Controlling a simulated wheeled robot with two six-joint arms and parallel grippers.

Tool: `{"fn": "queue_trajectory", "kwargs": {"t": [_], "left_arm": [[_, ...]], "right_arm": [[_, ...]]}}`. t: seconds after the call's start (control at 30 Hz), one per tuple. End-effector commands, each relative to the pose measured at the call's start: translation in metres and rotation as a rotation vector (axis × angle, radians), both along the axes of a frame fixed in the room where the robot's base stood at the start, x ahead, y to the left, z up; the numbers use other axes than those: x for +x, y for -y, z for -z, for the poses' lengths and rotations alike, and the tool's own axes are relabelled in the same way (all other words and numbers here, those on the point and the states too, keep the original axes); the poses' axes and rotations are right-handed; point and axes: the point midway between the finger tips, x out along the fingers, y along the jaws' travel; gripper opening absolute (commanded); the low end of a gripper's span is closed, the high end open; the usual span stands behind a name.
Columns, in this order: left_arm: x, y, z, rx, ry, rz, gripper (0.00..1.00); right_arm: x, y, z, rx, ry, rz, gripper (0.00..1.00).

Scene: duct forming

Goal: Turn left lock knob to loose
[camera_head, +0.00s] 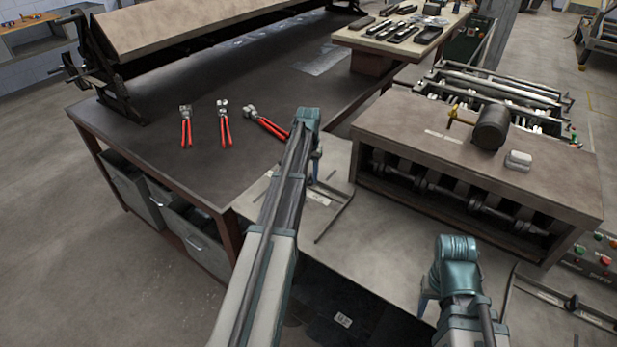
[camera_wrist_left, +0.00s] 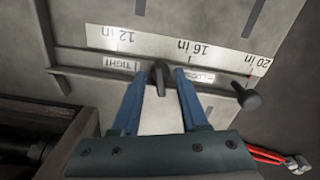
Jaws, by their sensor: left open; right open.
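The left lock knob (camera_wrist_left: 160,78) is a dark, narrow handle on the grey plate in the left wrist view, between the TIGHT label (camera_wrist_left: 121,64) and the LOOSE label (camera_wrist_left: 200,77). It points roughly up and down in that view. My left gripper (camera_wrist_left: 159,84) is open, with one blue fingertip on each side of the knob; I cannot tell whether they touch it. In the head view my left gripper (camera_head: 315,169) is mostly behind its own arm, and the knob is hidden. My right gripper (camera_head: 424,301) is open, largely hidden by its wrist, over the grey bench.
A ruler strip (camera_wrist_left: 180,45) runs above the labels. A dark round-ended handle (camera_wrist_left: 247,96) sticks up right of LOOSE. Red-handled pliers (camera_head: 186,126) lie on the dark table (camera_head: 150,150). A roller machine (camera_head: 440,140) stands right of my left arm.

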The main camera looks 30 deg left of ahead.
Motion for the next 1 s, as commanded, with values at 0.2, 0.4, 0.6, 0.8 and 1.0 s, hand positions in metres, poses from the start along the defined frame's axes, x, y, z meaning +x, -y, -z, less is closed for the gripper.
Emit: {"fn": "queue_trajectory", "kwargs": {"t": [0.2, 0.4, 0.6, 0.8, 1.0], "left_arm": [[0.0000, 0.0000, -0.0002, 0.000, 0.000, 0.000, 0.10], [0.0000, 0.0000, -0.0001, 0.000, 0.000, 0.000, 0.00], [0.0000, 0.0001, -0.0001, 0.000, 0.000, -0.023, 0.00], [0.0003, 0.0009, -0.0001, 0.000, 0.000, -0.183, 0.00], [0.0004, 0.0012, 0.0000, 0.000, 0.000, -0.265, 0.00]], "right_arm": [[0.0000, 0.0000, -0.0002, 0.000, 0.000, 0.000, 0.50], [0.0000, 0.0000, -0.0001, 0.000, 0.000, 0.000, 0.50], [0.0000, 0.0000, -0.0001, 0.000, 0.000, 0.000, 0.50], [0.0000, 0.0000, -0.0001, 0.000, 0.000, 0.000, 0.50], [0.0000, 0.0000, 0.0000, 0.000, 0.000, 0.000, 0.50]]}}
